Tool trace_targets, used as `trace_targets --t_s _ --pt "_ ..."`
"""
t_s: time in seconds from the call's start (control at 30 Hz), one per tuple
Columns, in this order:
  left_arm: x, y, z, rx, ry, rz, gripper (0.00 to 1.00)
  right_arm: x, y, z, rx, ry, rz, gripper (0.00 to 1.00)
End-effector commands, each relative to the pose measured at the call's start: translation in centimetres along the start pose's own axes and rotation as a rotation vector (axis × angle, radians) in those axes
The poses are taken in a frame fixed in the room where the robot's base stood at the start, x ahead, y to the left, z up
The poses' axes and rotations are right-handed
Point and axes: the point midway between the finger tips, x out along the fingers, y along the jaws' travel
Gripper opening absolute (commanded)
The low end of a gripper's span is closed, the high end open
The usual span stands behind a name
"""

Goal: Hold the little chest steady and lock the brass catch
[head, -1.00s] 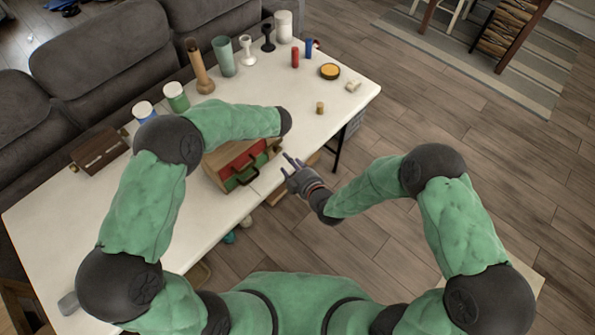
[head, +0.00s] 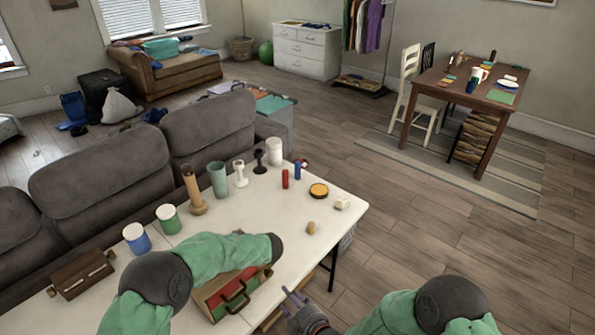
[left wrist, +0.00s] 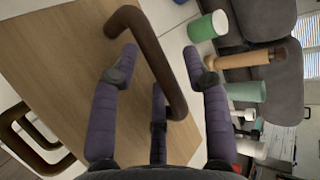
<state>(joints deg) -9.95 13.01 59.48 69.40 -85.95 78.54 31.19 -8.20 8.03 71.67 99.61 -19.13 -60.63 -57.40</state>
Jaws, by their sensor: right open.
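The little chest (head: 210,294) is a wooden box with a red drawer above a green one. It stands near the front edge of the white table. In the left wrist view its wooden top (left wrist: 60,75) carries a brown handle (left wrist: 150,60). My left gripper (left wrist: 161,65) has its purple fingers around this handle; whether they grip it is unclear. My left forearm hides this gripper and part of the chest in the head view. My right gripper (head: 293,292) is open and empty, just right of the chest. I cannot make out the brass catch.
The white table (head: 285,215) also holds a brown box (head: 80,275), blue and green cups, a tall wooden piece, goblets and an orange-topped round tin (head: 319,190). A grey sofa (head: 100,175) stands behind. Open floor lies to the right.

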Motion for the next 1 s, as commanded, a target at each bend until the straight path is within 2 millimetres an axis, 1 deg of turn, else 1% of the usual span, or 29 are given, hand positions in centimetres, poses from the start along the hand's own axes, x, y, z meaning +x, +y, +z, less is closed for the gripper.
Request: trace_targets --t_s 0.47,0.5,0.57,0.6,1.0 --pt "0.01 0.07 -0.01 0.001 0.001 0.001 0.51 0.01 0.00 0.00 0.000 0.000 0.000 0.52" --pt "0.01 0.07 -0.01 0.001 0.001 0.001 0.55 0.01 0.00 0.00 0.000 0.000 0.000 0.52" --pt "0.01 0.08 -0.02 0.001 0.001 0.001 0.72 0.01 0.00 0.00 0.000 0.000 0.000 0.52" --pt "0.01 0.10 -0.03 0.001 0.001 0.001 0.77 0.01 0.00 0.00 0.000 0.000 0.000 0.52" --pt "0.03 0.17 -0.02 0.003 0.001 0.002 0.77 0.01 0.00 0.01 0.000 0.000 0.000 0.52"
